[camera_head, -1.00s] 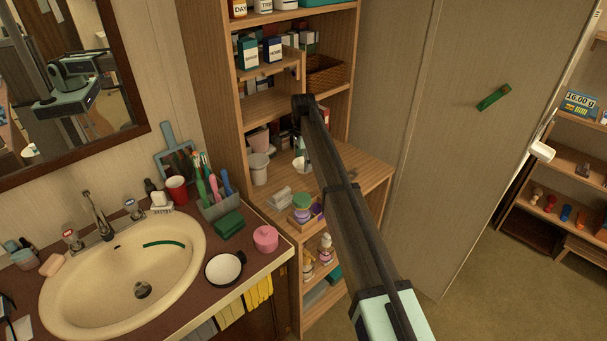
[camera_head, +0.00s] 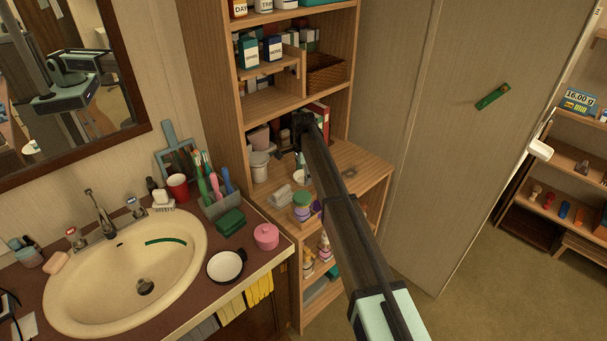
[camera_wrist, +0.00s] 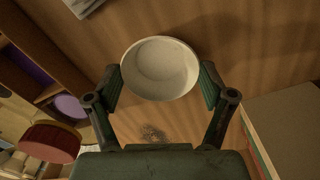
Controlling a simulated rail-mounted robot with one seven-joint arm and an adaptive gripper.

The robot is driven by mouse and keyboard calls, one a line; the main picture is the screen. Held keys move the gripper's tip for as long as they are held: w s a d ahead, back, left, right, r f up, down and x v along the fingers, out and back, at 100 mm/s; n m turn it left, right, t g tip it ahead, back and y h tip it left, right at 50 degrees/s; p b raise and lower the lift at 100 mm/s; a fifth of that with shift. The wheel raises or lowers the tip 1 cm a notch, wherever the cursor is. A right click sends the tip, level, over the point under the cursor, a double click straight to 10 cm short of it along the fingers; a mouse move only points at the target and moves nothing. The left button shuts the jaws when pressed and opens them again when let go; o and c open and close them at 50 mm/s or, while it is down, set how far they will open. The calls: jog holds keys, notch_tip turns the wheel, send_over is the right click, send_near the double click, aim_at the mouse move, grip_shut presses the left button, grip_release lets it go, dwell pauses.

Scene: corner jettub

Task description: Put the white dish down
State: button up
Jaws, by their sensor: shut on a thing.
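The white dish (camera_wrist: 160,68) is a small round bowl, open side facing the wrist camera. My gripper (camera_wrist: 161,84) is shut on it, one finger at each side of its rim. In the head view the dish (camera_head: 300,177) shows small below my gripper (camera_head: 301,160), over the wooden shelf top (camera_head: 355,160). The dish is close to the wood; I cannot tell whether it touches. My arm hides part of the shelf behind it.
White cups (camera_head: 259,166) stand left of the gripper. A folded pale cloth (camera_head: 280,198) and green and purple jars (camera_head: 302,203) are in front. Another white round dish (camera_head: 226,266) lies by the sink.

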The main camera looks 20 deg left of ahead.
aim_at(303, 176)
jog(key=o, duration=1.1)
jog(key=shift+f, duration=0.1)
notch_tip(303, 176, up, 12)
jog(key=shift+r+b, duration=0.2)
jog(key=shift+b, duration=0.95)
